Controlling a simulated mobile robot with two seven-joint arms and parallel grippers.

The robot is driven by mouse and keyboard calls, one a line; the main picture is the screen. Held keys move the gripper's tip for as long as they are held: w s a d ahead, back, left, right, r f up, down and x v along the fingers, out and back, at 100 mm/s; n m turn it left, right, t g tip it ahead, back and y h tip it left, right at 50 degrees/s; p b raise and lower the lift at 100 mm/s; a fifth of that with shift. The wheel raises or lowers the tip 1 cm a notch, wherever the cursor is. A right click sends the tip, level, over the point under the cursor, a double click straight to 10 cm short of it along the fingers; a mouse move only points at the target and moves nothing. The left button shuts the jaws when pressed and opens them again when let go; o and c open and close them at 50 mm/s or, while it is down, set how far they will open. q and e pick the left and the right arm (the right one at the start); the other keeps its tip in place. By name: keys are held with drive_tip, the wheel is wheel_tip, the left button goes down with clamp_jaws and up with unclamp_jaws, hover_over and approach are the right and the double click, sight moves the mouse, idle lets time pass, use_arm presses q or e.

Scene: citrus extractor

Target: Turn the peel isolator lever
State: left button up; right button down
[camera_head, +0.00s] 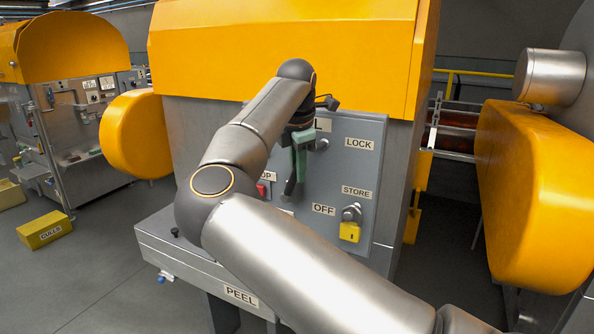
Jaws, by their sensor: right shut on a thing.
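A lever with a green handle (301,140) stands on the grey control panel (345,155) in the middle of the view. My right arm comes in from the bottom right, bends at the left and reaches back to the panel. My right gripper (303,124) is at the upper end of the green handle and shut on it; its fingertips are mostly hidden by my own wrist. The labels LOCK (359,144) and OFF (323,209) are readable on the panel. My left gripper is out of view.
A yellow padlock (350,232) hangs at the panel's lower right, below a STORE label (356,191). A red button (262,188) shows beside my arm. A metal box labelled PEEL (240,296) juts out below. Yellow machine covers (540,190) flank the panel.

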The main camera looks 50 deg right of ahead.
drive_tip(key=c, duration=0.8)
unclamp_jaws()
drive_tip(key=shift+o, duration=0.2)
drive_tip(key=v, duration=1.2)
drive_tip(key=shift+a+r+p, duration=0.15)
drive_tip(key=shift+r+p, duration=0.1)
drive_tip(key=shift+p, duration=0.15)
